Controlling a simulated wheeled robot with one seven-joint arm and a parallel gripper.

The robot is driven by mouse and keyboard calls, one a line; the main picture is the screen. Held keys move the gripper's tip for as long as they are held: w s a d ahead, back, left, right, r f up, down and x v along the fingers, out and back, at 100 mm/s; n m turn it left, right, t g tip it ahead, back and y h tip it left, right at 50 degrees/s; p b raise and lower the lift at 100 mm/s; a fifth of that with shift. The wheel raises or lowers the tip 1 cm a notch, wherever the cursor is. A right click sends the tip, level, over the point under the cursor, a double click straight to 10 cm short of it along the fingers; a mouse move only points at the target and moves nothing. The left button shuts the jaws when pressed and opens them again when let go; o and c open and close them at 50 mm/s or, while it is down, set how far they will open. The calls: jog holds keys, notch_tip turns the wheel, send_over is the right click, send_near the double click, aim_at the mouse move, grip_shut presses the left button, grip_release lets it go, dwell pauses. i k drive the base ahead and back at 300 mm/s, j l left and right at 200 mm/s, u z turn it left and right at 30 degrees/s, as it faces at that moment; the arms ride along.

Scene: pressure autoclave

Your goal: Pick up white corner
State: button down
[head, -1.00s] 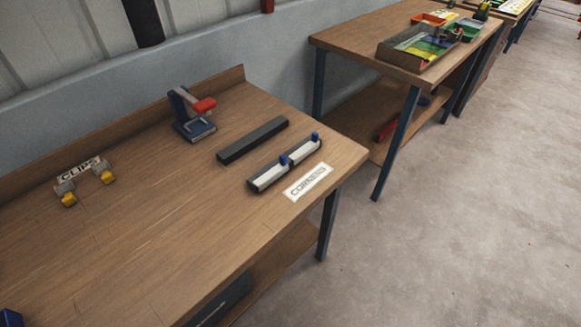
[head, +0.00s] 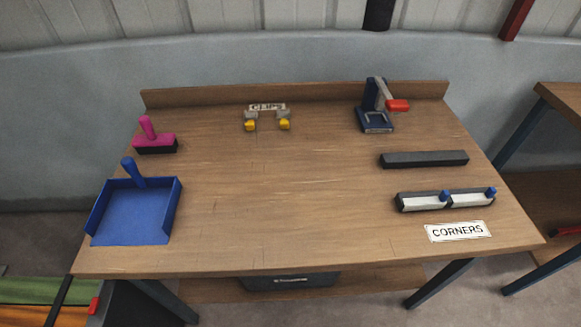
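Two white corners with blue knobs lie end to end in a dark holder near the right front of the wooden table in the head view. The left white corner (head: 422,203) has its blue knob at its right end. The right white corner (head: 471,199) also has a blue knob at its right end. A white label reading "CORNERS" (head: 458,232) lies just in front of them. My gripper is not in view.
The wooden table (head: 270,200) is clear in the middle. A dark bar (head: 424,159) lies behind the corners, and a blue clamp with a red handle (head: 377,110) stands farther back. Yellow-tipped clips (head: 267,120), a pink brush (head: 153,137) and a blue dustpan (head: 136,208) sit leftward.

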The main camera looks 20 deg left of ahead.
aim_at(431, 202)
jog(key=u, duration=2.7)
jog(key=z, duration=2.7)
jog(key=i+l+z, duration=0.1)
jog(key=i+z, duration=0.15)
jog(key=z, duration=0.25)
jog(key=i+z, duration=0.25)
jog(key=z, duration=0.25)
